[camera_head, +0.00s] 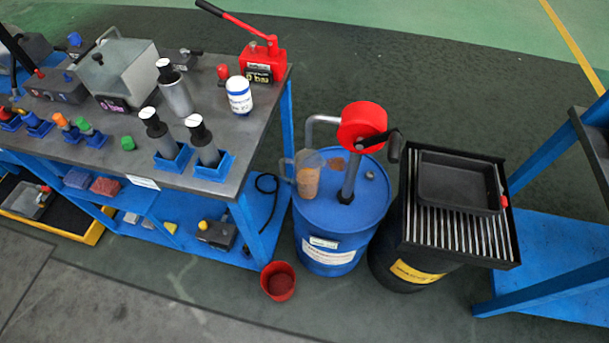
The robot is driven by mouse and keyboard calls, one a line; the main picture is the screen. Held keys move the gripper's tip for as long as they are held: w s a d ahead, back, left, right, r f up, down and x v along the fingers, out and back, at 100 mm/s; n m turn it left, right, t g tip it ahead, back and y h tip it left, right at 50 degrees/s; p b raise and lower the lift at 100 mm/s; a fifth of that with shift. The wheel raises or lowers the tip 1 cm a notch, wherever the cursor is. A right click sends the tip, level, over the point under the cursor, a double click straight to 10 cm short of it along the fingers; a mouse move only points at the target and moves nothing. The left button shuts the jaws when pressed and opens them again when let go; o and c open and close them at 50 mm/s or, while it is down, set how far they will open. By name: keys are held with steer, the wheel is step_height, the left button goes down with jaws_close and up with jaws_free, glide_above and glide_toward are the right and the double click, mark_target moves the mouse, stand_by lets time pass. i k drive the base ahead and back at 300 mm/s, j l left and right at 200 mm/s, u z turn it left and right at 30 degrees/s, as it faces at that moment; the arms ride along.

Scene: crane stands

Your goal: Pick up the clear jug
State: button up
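The clear jug (308,178) is on top of the blue drum (350,225), at the left part of its lid. It looks upright, with a brownish tint in its lower part and a handle on its left side. A grey spout pipe (322,119) from the red-headed drum pump (361,128) bends down just above or behind the jug. I cannot tell whether the pipe touches the jug. My gripper is not in view.
A workbench (262,98) with bottles and pumps stands to the left. A dark drum (394,240) with a grate and a black tray (458,184) stands to the right. A red bucket (278,281) is on the floor in front. A blue-framed stand (550,245) is at far right.

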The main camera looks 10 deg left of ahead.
mark_target(308, 162)
steer(key=i+j, duration=0.15)
steer(key=j, duration=0.2)
steer(key=i+j+u, duration=0.15)
steer(key=j, duration=0.25)
steer(key=i+j, duration=0.1)
steer(key=j, duration=0.25)
steer(key=i+j+u, duration=0.15)
steer(key=j, duration=0.2)
steer(key=i+j, duration=0.2)
steer(key=j, duration=0.15)
steer(key=i+j, duration=0.2)
steer(key=i, duration=0.15)
steer(key=i+j+u, duration=0.1)
steer(key=i+j, duration=0.15)
steer(key=i, duration=0.05)
